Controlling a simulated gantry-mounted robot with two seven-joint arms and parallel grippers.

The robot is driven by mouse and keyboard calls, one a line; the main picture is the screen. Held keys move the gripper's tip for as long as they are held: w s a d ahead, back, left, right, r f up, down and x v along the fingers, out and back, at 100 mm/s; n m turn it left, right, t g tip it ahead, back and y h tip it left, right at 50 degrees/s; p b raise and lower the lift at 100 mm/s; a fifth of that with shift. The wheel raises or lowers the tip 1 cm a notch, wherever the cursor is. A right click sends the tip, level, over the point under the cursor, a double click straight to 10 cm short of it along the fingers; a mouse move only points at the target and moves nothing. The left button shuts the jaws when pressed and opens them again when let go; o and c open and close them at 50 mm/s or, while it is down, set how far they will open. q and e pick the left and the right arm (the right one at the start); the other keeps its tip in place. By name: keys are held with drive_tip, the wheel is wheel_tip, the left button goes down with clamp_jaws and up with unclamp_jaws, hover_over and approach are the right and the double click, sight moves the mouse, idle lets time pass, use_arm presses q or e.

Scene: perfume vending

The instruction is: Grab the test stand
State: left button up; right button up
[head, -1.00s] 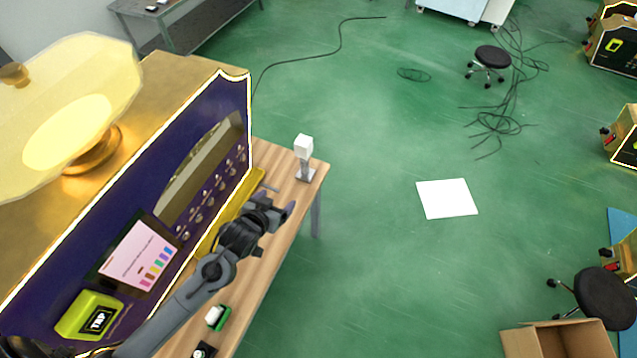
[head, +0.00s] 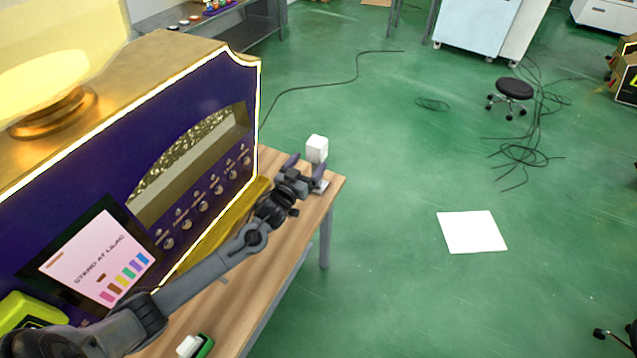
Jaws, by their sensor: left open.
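The test stand (head: 317,149) is at the far right end of the wooden table, with its white block-shaped top showing. Its lower stem and base are partly hidden behind my left gripper (head: 308,173). My left gripper is open, with its fingers close to the stand just below the white top. One finger is on the left of the stand and the other is in front of its base. I cannot tell whether they touch it. My right gripper is not in view.
The purple and gold vending machine (head: 85,185) stands along the left of the wooden table (head: 272,283), close beside my left arm. A small green and white item (head: 195,345) lies at the table's near end.

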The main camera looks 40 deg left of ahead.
use_arm(q)
drive_tip(key=shift+w+a, duration=0.15)
drive_tip(key=shift+w, duration=0.9)
drive_tip(key=shift+w+a+f+b, duration=0.1)
drive_tip(key=shift+w+b, duration=0.3)
drive_tip(key=shift+w+a+b, duration=0.15)
drive_tip(key=shift+w+b, duration=0.2)
drive_tip(key=shift+w, duration=0.75)
drive_tip(key=shift+w+a+b, duration=0.15)
drive_tip(key=shift+w+b, duration=0.2)
drive_tip(key=shift+w, duration=0.75)
clamp_jaws()
